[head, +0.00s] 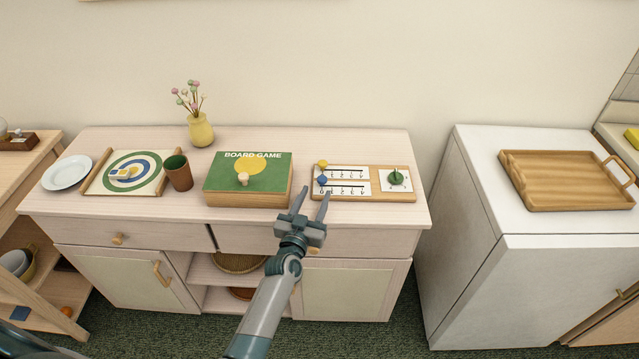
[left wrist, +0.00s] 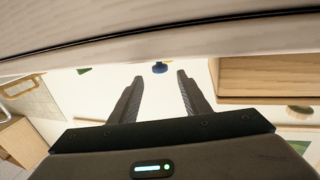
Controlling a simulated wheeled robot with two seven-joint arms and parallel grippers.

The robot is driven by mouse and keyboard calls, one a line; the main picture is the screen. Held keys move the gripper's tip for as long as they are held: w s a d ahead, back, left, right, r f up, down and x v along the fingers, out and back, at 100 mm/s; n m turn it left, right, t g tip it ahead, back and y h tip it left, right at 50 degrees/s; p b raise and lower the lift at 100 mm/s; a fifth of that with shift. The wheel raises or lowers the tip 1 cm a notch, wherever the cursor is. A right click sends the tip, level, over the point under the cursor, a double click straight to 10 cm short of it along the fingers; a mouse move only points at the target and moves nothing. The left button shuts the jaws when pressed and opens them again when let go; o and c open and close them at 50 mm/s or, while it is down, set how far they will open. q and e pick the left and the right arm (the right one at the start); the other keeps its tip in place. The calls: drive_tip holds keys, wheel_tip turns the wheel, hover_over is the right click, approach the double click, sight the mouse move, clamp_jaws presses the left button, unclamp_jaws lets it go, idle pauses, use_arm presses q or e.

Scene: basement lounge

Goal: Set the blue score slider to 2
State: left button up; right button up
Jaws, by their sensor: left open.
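The blue score slider (head: 322,181) is a small blue knob at the left end of the lower white scale on the wooden scoreboard (head: 376,187). The scale's marks are too small to read. A yellow slider (head: 323,163) sits at the left end of the upper scale. My left gripper (head: 311,196) is open and empty at the cabinet's front edge, in front of the scoreboard's left end. In the left wrist view, the blue knob (left wrist: 160,67) shows beyond and between the open fingertips (left wrist: 160,79), apart from them. My right gripper is not in view.
A green board game box (head: 222,176) stands close left of the gripper. A green dial (head: 397,177) is on the scoreboard's right part. A brown cup (head: 179,173), target board (head: 97,183) and yellow vase (head: 200,131) stand farther left. Cabinet top (head: 340,145) behind the scoreboard is clear.

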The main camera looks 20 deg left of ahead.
sight(320, 183)
use_arm(q)
drive_tip(key=shift+w+a, duration=0.1)
drive_tip(key=shift+w, duration=2.5)
